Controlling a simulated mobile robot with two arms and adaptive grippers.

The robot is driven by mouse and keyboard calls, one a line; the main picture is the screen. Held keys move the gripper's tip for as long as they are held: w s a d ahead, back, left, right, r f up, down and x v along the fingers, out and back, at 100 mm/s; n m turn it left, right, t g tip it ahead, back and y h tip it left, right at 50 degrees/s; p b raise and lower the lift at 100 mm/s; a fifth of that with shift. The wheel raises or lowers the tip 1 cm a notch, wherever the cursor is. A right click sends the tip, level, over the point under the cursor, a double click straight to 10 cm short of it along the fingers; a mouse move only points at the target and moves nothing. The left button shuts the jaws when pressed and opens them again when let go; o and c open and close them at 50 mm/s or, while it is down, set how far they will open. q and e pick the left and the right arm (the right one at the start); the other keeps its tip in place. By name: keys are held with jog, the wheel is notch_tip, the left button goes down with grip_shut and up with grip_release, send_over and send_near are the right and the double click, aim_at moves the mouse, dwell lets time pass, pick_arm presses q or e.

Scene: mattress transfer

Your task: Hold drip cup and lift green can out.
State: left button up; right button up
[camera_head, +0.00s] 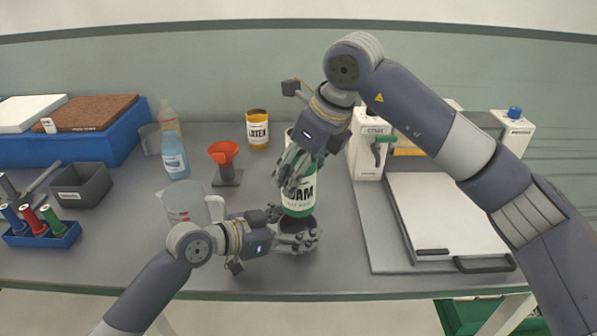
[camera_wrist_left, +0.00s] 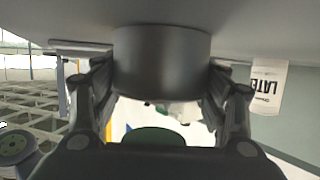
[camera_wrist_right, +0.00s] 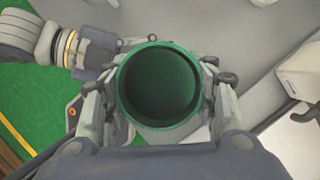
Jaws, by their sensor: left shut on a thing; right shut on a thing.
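The green can (camera_head: 299,200) with a white label stands upright, directly above the dark drip cup (camera_head: 306,220) in the head view. My right gripper (camera_head: 294,172) is shut on the can from above. In the right wrist view the can's round green rim (camera_wrist_right: 160,122) shows between the fingers, with a dark hollow inside. My left gripper (camera_head: 302,238) is shut on the drip cup low over the table. The cup (camera_wrist_left: 162,62) fills the space between its fingers in the left wrist view. Fingers hide part of the joint, so I cannot tell whether the can's bottom is inside the cup.
A clear measuring jug (camera_head: 184,204) stands close to my left arm. An orange funnel on a stand (camera_head: 225,160), a blue bottle (camera_head: 174,157) and a yellow Latex can (camera_head: 258,130) are behind. A white board (camera_head: 445,215) lies at right. The table's front edge is near.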

dwell(0.4)
pick_arm(q)
jog(key=o, duration=1.4)
jog(key=shift+c, duration=0.2)
jog(key=v, duration=1.1)
jog(key=shift+s+a+r, duration=0.1)
jog(key=shift+s+a, duration=0.1)
jog(key=shift+a, duration=0.1)
jog(key=shift+s, duration=0.1)
